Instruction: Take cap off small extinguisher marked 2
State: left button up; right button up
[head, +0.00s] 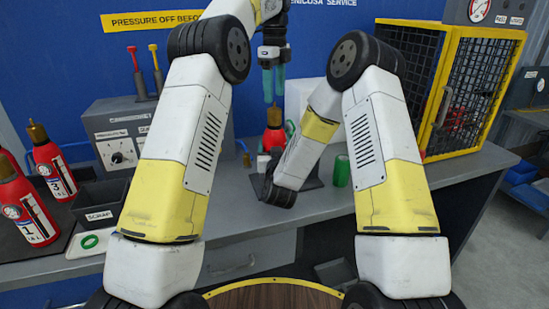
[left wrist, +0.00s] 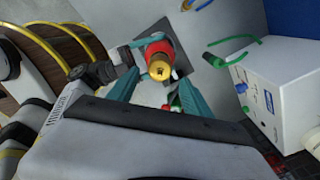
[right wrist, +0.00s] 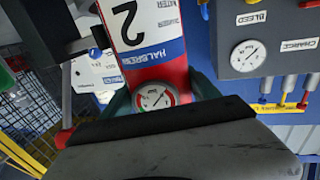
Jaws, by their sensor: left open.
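The small extinguisher marked 2 (head: 273,139) is red and stands upright on the bench, with a brass cap (head: 273,116) on top. My left gripper (head: 273,99) points down just above the cap with its teal fingers apart. In the left wrist view, the brass cap (left wrist: 161,66) shows between the open fingers (left wrist: 155,92), with a gap on both sides. In the right wrist view, the extinguisher's label with a 2 (right wrist: 140,30) and its gauge (right wrist: 154,97) fill the space between my right gripper's fingers (right wrist: 162,92), which press against its sides. My right arm hides the lower body in the head view.
Extinguishers marked 1 (head: 30,215) and 3 (head: 52,165) stand at the left near a scrap bin (head: 98,212) and a green ring (head: 89,242). A green cylinder (head: 341,171) stands right of my right forearm. A yellow mesh cage (head: 441,100) stands at right.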

aim_at(275, 109)
grip_shut()
pick_arm(q)
jog(key=m, duration=0.8)
jog(key=shift+m, duration=0.4)
jog(key=shift+f, duration=4)
jog(key=shift+c, duration=0.5)
